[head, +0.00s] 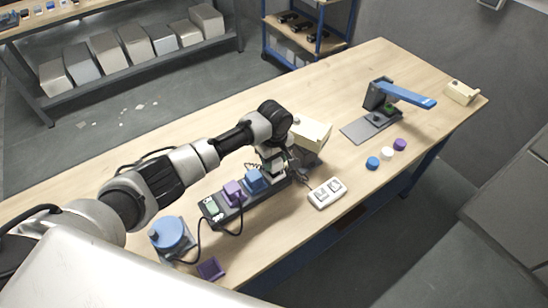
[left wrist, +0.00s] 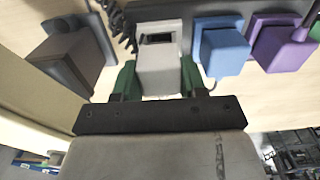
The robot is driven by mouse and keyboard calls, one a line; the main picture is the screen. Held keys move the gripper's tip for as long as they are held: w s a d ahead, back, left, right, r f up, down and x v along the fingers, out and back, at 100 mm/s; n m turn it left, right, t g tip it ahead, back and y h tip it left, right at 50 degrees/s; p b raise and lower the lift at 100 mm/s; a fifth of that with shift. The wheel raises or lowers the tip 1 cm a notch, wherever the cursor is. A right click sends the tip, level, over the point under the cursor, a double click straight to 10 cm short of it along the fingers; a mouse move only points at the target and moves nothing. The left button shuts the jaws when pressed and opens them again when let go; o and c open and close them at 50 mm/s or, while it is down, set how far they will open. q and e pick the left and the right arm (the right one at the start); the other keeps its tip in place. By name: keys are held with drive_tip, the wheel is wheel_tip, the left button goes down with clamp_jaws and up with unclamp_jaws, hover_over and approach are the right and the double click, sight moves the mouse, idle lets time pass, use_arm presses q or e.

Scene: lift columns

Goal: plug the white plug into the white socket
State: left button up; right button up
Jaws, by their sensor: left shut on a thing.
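My left gripper (head: 272,158) is over the far end of the dark power strip (head: 218,213). In the left wrist view its green fingers (left wrist: 158,78) are shut on the sides of the pale white plug (left wrist: 158,66). A pale white socket (left wrist: 152,26) with a dark rectangular opening shows just beyond the plug. The opening is still partly visible; I cannot tell whether the two touch. The blue plug (left wrist: 224,52) and purple plug (left wrist: 280,48) sit in the strip beside it. In the head view the gripper hides most of the white plug and socket. My right gripper is not in view.
A cream box (head: 311,134) and a dark plug-like block (left wrist: 72,56) stand close by the gripper. A white switch box (head: 328,192) lies near the front edge. A blue-armed stand (head: 405,95) and coloured discs (head: 387,153) are farther right. Cables run around the strip.

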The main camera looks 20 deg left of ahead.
use_arm(q)
drive_tip(key=shift+f, duration=0.95)
idle(1.0)
drive_tip(key=o, duration=1.1)
drive_tip(key=shift+o, duration=0.2)
wheel_tip(320, 180, up, 5)
drive_tip(key=p, duration=0.5)
drive_tip(key=shift+r+p, duration=0.95)
drive_tip(key=shift+r, duration=0.1)
drive_tip(key=shift+f, duration=0.1)
